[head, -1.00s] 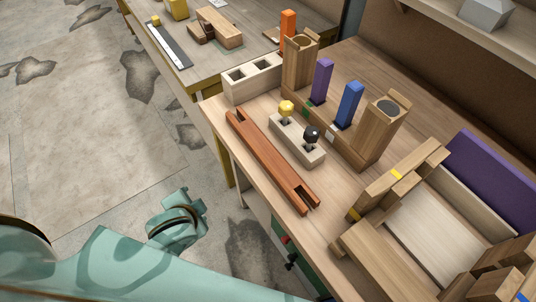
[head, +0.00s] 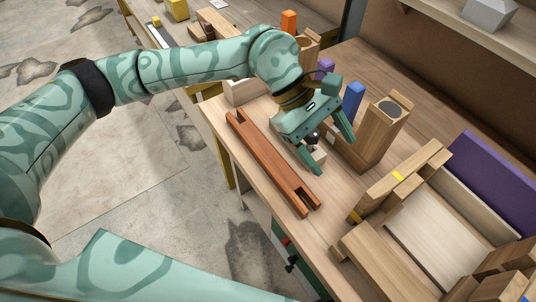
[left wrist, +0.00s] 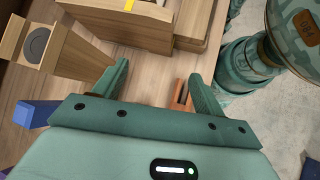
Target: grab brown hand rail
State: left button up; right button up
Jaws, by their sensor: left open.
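The brown hand rail (head: 272,165) is a long reddish-brown bar with notched ends, lying along the worktable's left edge in the head view. My right gripper is not in view.
A wooden tray assembly (head: 430,225) fills the near right.

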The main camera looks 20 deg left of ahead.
pick_arm(q)
jog(key=w+a+t+y, duration=0.1)
jog(key=w+a+y, duration=0.25)
jog(key=a, duration=0.45)
jog(key=w+a+t+y, duration=0.1)
jog(key=w+a+y, duration=0.25)
jog(key=a, duration=0.35)
jog(key=b, duration=0.2)
send_over(268, 152)
jog(key=a, duration=0.1)
jog(key=f, duration=0.6)
jog(key=w+f, duration=0.1)
jog(key=f, duration=0.6)
jog(key=s+f+b, duration=0.1)
jog(key=shift+d+f, duration=0.4)
jog(key=c, duration=1.3)
jog(key=shift+r, duration=0.1)
jog(key=shift+r, duration=0.1)
